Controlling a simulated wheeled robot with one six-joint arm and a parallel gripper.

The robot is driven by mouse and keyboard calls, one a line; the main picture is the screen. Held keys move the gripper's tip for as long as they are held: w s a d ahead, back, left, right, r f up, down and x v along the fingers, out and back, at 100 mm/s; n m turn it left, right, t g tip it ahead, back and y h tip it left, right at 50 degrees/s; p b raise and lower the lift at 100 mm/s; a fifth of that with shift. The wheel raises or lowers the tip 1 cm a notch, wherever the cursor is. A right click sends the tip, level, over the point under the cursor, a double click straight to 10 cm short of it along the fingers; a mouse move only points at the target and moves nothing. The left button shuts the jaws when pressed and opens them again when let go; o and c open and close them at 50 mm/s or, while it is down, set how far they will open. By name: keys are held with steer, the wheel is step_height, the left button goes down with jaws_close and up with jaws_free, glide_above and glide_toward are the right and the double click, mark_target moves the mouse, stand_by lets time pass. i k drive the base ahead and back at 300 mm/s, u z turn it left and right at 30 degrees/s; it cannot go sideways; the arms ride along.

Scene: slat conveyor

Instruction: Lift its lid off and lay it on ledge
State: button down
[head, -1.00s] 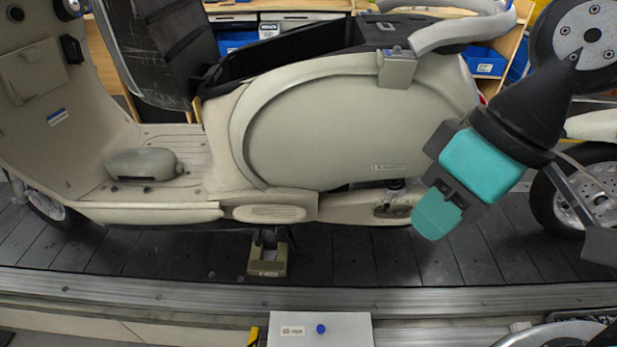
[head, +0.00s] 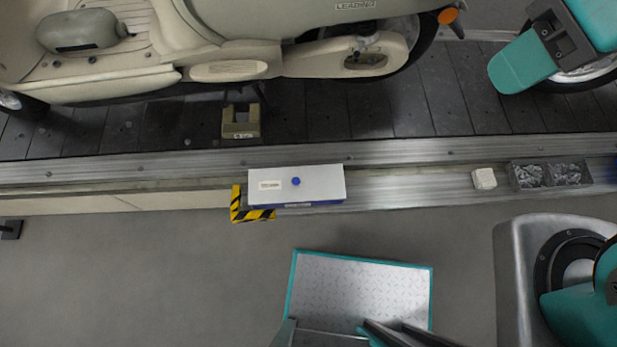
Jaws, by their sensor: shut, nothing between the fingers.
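A box with a light grey lid (head: 325,184) sits on the metal ledge (head: 410,188) along the conveyor's near side. The lid has a blue knob (head: 296,181) and a small pale label, and it lies on the box's dark blue body (head: 298,204). My gripper (head: 520,66) is at the upper right, well to the right of the box and apart from it. Its teal fingers are shut and empty. Part of the gripper is cut off by the picture's edge.
A white block (head: 484,178) and a dark two-part bin (head: 550,174) stand on the ledge to the right. Black-yellow striped edging (head: 238,206) borders the box's left. A cream scooter (head: 230,55) stands on the slat conveyor (head: 400,110) behind. Ledge between box and block is clear.

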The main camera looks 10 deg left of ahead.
mark_target(323, 183)
steer(key=k, duration=0.2)
steer(key=u, duration=2.85)
steer(key=i, duration=1.15)
steer(key=z, duration=3.6)
